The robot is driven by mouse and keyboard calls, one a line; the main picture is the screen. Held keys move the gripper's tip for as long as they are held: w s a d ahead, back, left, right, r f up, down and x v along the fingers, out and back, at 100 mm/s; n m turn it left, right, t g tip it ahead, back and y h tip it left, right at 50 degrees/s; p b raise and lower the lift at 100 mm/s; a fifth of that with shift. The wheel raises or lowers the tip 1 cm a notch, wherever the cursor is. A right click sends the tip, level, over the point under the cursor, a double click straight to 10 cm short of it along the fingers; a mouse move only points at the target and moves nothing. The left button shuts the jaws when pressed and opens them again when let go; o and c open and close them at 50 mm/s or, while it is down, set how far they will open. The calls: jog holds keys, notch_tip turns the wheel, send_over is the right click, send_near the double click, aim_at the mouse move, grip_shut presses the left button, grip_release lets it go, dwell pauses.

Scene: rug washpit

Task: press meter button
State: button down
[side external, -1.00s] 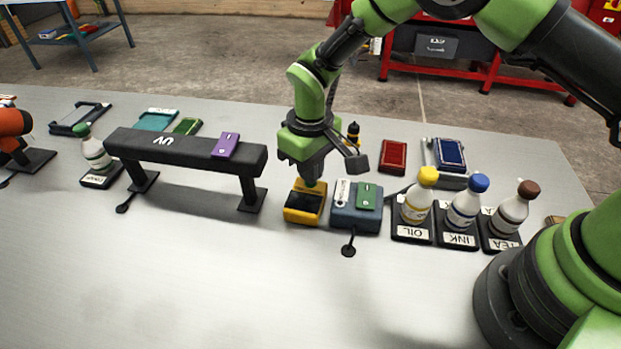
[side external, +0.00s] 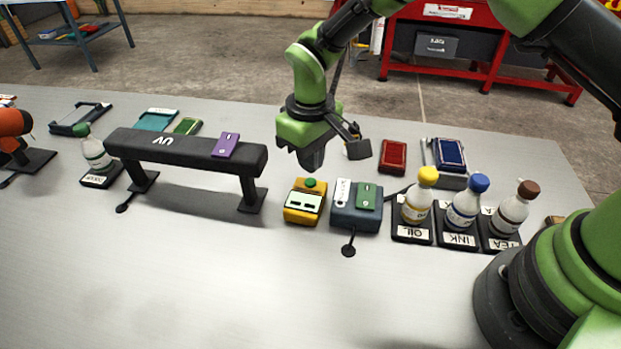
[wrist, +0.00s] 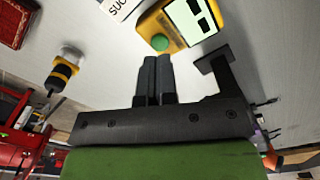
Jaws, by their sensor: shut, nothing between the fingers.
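The yellow meter (side external: 305,216) stands on the table, with a round green button (side external: 311,183) at its far end and a pale lit screen (side external: 303,202) showing dark marks. In the wrist view the meter (wrist: 150,24), its green button (wrist: 160,43) and the screen (wrist: 193,17) show at the top. My gripper (side external: 312,162) is shut and empty, above and behind the meter, apart from the button. In the wrist view the two fingers (wrist: 157,62) lie together, their tips just below the button in the picture.
A blue-grey box (side external: 345,218) with a small green block stands right of the meter. Bottles in labelled holders (side external: 412,234) stand at right. The table's front is clear.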

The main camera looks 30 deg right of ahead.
jog(key=shift+r, duration=1.9)
jog(key=shift+r, duration=0.15)
notch_tip(320, 180, up, 7)
jog(key=m+t, duration=0.1)
send_over(311, 181)
jog(key=s+d, duration=0.1)
jog(key=d, duration=0.1)
jog(key=s+d+r+m+t+y, duration=0.15)
jog(key=s+d+r, duration=0.3)
jog(key=r, duration=0.45)
jog(key=s+d+r+m+t, duration=0.2)
jog(key=s, duration=0.6)
jog(key=s+d+r+m+t, duration=0.2)
jog(key=s, duration=0.7)
jog(key=shift+d+r+t, duration=0.15)
jog(key=shift+r+t, duration=0.1)
jog(key=shift+t, duration=0.1)
